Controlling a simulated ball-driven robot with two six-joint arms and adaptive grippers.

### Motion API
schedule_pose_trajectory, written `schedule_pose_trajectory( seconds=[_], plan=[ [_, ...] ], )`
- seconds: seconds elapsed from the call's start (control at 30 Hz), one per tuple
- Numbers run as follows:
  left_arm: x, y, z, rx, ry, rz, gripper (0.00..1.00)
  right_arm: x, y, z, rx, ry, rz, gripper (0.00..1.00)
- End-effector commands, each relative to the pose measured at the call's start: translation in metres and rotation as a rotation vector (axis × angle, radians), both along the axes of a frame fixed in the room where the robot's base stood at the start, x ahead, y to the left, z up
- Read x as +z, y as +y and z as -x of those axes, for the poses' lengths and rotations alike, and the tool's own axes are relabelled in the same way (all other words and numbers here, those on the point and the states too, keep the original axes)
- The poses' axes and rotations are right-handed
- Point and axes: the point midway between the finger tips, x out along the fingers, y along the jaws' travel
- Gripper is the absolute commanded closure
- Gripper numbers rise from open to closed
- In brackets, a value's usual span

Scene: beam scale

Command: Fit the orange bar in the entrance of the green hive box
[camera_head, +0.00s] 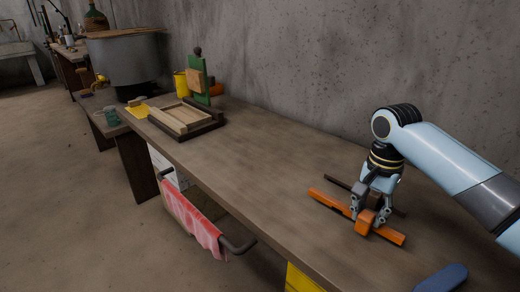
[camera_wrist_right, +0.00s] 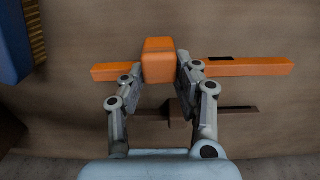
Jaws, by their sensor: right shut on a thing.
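The orange bar (camera_head: 328,199) is long and thin, with a raised orange block (camera_head: 364,223) at its middle. It is over the right part of the bench. My right gripper (camera_head: 366,213) points down and is shut on the block, a finger on each side. The wrist view shows the block (camera_wrist_right: 158,62) between my fingertips (camera_wrist_right: 159,82), with the bar (camera_wrist_right: 250,67) reaching out both ways. I cannot tell whether the bar touches the bench. No green hive box can be made out in either view. My left gripper is not in view.
The wooden bench (camera_head: 250,160) is clear in the middle. A dark bar-like shape (camera_head: 337,184), perhaps a shadow, lies behind the orange bar. A blue thing (camera_head: 440,279) is at the front. A wooden frame (camera_head: 182,117) and green board (camera_head: 198,82) stand farther left. A concrete wall runs behind.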

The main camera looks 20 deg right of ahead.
Motion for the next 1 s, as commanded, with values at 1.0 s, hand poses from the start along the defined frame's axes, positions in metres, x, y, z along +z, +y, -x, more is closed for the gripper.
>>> schedule_pose_trajectory(
  seconds=[1.0],
  plan=[
    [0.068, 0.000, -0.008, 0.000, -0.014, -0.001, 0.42, 0.048, 0.044, -0.038, 0.001, -0.014, -0.008, 1.00]
  ],
)
